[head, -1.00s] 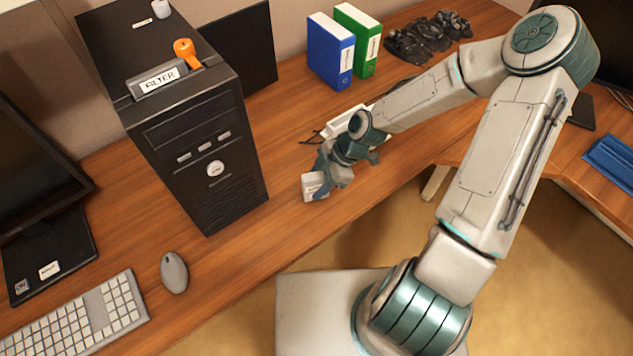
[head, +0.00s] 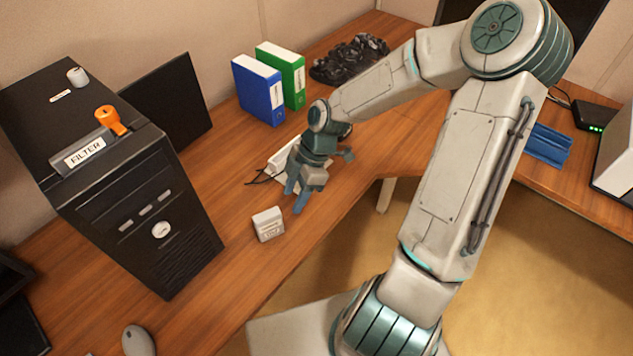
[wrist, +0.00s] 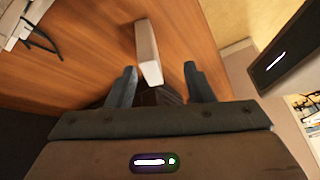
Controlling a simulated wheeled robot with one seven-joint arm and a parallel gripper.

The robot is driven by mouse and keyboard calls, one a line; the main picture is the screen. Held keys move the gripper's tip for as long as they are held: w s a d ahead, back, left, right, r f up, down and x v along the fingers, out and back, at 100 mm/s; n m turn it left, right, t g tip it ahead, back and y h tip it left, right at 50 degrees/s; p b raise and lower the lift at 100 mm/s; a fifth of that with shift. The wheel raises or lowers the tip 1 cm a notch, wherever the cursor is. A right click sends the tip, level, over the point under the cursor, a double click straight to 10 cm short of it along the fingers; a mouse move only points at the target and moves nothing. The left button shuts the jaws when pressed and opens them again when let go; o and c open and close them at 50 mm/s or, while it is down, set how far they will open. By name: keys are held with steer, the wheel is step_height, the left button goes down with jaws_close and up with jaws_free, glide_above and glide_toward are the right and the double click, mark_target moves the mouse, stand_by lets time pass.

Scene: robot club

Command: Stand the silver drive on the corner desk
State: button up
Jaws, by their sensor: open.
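The silver drive (head: 268,224) is a small pale box with a printed label. It stands upright on the wooden corner desk (head: 226,268), in front of the black computer tower. My gripper (head: 296,200) is open and empty, up and right of the drive in the head view, with a gap between them. In the wrist view, the drive (wrist: 149,52) shows edge-on just beyond and between the spread fingers of my gripper (wrist: 160,80).
The black tower (head: 140,215) bears an orange item (head: 110,120) on top. A white device (head: 283,158) with dark cables lies behind my gripper. Blue (head: 259,92) and green (head: 281,75) binders stand at the back. A mouse (head: 138,341) lies front left. Wood around the drive is clear.

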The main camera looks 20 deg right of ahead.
steer(key=s+d+r+m+t+h, duration=0.2)
steer(key=s+r+m, duration=0.4)
steer(key=r+m, duration=0.3)
steer(key=s+d+r+m+t+h, duration=0.2)
steer(key=s+r+m, duration=0.4)
steer(key=r+m, duration=0.3)
steer(key=shift+s+d+r+m+t+h, duration=0.15)
steer(key=shift+d+r+m+t+h, duration=0.2)
steer(key=shift+d+m+h, duration=0.2)
